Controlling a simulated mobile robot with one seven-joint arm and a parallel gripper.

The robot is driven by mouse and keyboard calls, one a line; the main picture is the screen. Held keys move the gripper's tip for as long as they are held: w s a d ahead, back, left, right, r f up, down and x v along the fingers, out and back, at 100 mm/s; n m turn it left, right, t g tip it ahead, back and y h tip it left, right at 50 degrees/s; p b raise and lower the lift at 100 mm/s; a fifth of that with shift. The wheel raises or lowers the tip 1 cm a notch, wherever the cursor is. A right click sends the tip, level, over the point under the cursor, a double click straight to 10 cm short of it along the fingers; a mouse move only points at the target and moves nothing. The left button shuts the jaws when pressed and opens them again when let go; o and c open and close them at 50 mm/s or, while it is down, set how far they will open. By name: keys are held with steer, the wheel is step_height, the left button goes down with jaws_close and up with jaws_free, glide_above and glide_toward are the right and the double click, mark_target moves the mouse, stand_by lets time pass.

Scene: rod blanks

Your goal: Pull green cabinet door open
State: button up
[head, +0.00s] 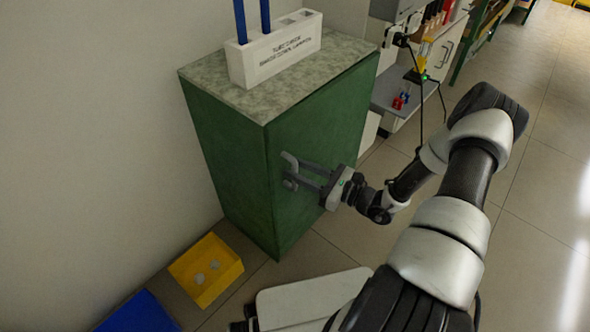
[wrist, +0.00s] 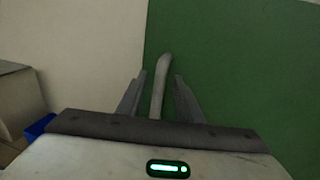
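The green cabinet (head: 222,148) stands against the wall with a speckled grey top. Its green door (head: 335,125) faces my arm and looks closed; it fills the right of the wrist view (wrist: 240,70). A grey bar handle (head: 289,160) sits near the door's left edge. In the wrist view the handle (wrist: 161,75) runs between my two fingers. My gripper (head: 296,172) is at the handle, its fingers open on either side of it. In the wrist view gaps show between the fingers (wrist: 158,85) and the handle.
A white rack (head: 275,52) with blue rods (head: 265,15) stands on the cabinet top. A yellow bin (head: 228,262) and a blue bin (head: 140,312) lie on the floor at lower left. A bench with tools (head: 405,92) stands behind. Floor at right is clear.

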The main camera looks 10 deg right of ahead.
steer(key=shift+w+a, duration=0.35)
steer(key=shift+a, duration=0.05)
jaws_close()
